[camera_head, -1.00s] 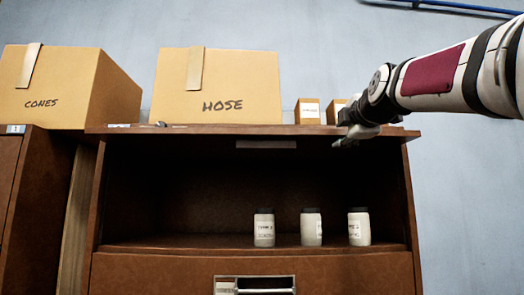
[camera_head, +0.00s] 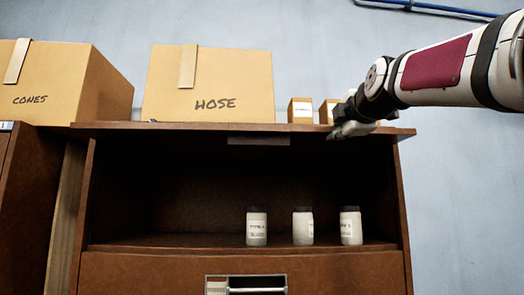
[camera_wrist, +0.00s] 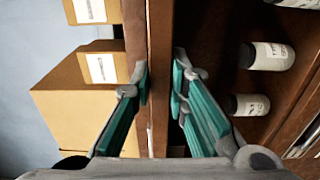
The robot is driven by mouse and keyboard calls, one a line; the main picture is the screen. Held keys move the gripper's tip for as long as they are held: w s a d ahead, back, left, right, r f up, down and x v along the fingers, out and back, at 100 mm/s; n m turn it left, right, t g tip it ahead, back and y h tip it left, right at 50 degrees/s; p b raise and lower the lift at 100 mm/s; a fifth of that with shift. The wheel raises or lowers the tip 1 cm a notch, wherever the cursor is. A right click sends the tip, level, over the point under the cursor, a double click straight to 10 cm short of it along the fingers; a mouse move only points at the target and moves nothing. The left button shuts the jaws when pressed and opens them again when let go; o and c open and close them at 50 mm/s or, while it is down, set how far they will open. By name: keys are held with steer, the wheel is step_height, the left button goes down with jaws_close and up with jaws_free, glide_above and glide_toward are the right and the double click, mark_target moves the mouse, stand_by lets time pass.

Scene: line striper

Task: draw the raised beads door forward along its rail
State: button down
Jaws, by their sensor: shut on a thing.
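The raised door (camera_head: 200,129) is a brown panel lying about level at the top of the open cabinet bay, seen nearly edge-on in the head view. My gripper (camera_head: 343,131) is at the right part of that front edge. In the wrist view the door's edge (camera_wrist: 160,40) runs between the two green-padded fingers of my gripper (camera_wrist: 160,82), which is shut on it. The rail is not clearly visible, hidden in the dark bay.
Three white jars (camera_head: 303,227) with dark lids stand inside the bay. Boxes marked HOSE (camera_head: 210,85) and CONES (camera_head: 40,85) and two small labelled boxes (camera_head: 300,111) sit above. A drawer (camera_head: 150,272) is below. The wall to the right is clear.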

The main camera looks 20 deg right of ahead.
steer(key=shift+b+v, duration=0.55)
steer(key=shift+v, duration=2.1)
steer(key=shift+s+r, duration=0.1)
steer(key=b+v, duration=0.1)
steer(key=v, duration=0.5)
steer(key=shift+s+a, duration=0.15)
steer(key=shift+s, duration=0.2)
steer(key=shift+r, duration=0.1)
steer(key=v, duration=0.6)
steer(key=shift+s, duration=0.1)
steer(key=c, duration=1.5)
jaws_free()
steer(key=shift+s+a+r, duration=0.1)
steer(key=shift+s, duration=0.05)
